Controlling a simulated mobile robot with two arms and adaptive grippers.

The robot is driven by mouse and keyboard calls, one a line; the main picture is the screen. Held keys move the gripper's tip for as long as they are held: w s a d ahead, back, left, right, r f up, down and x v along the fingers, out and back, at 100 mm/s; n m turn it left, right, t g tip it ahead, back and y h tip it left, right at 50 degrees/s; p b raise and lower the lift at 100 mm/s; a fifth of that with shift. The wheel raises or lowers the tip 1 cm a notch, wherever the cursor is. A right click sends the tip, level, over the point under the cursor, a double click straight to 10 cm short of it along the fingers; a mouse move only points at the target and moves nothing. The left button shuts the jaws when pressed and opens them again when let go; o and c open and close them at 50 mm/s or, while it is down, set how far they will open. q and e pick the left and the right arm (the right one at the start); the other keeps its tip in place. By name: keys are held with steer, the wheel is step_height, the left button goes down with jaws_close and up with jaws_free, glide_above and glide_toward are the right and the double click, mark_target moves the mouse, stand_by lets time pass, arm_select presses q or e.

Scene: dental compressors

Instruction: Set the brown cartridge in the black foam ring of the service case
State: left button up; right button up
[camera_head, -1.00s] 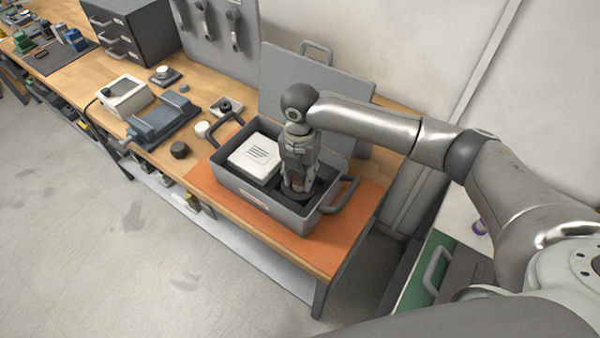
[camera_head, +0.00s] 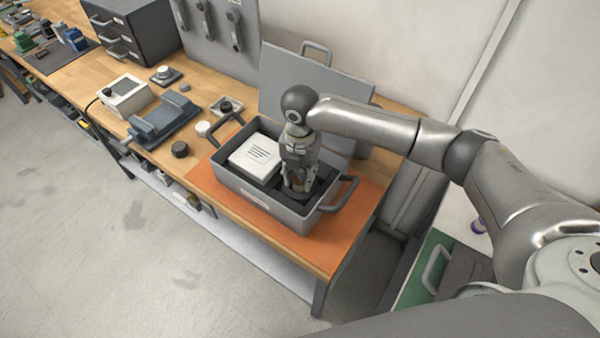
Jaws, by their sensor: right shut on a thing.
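The grey service case (camera_head: 258,198) stands open on the orange mat, with its lid (camera_head: 318,92) up at the back. My right gripper (camera_head: 298,190) points down into the right part of the case. It is shut on the brown cartridge (camera_head: 298,184), of which only a small brown patch shows between the fingers. The cartridge is low in the case, over or in the dark foam there. The fingers hide most of the black foam ring, so I cannot tell whether the cartridge is seated in it. My left gripper is not in view.
A white box with printed lines (camera_head: 254,156) fills the left part of the case. A black knob (camera_head: 180,149), a white cap (camera_head: 203,129) and a blue-grey fixture (camera_head: 160,119) sit on the bench to the left.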

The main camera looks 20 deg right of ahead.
steer(key=shift+f, duration=0.45)
steer(key=o, duration=0.7)
steer(key=shift+o, duration=0.2)
step_height(320, 180, up, 11)
steer(key=p, duration=1.1)
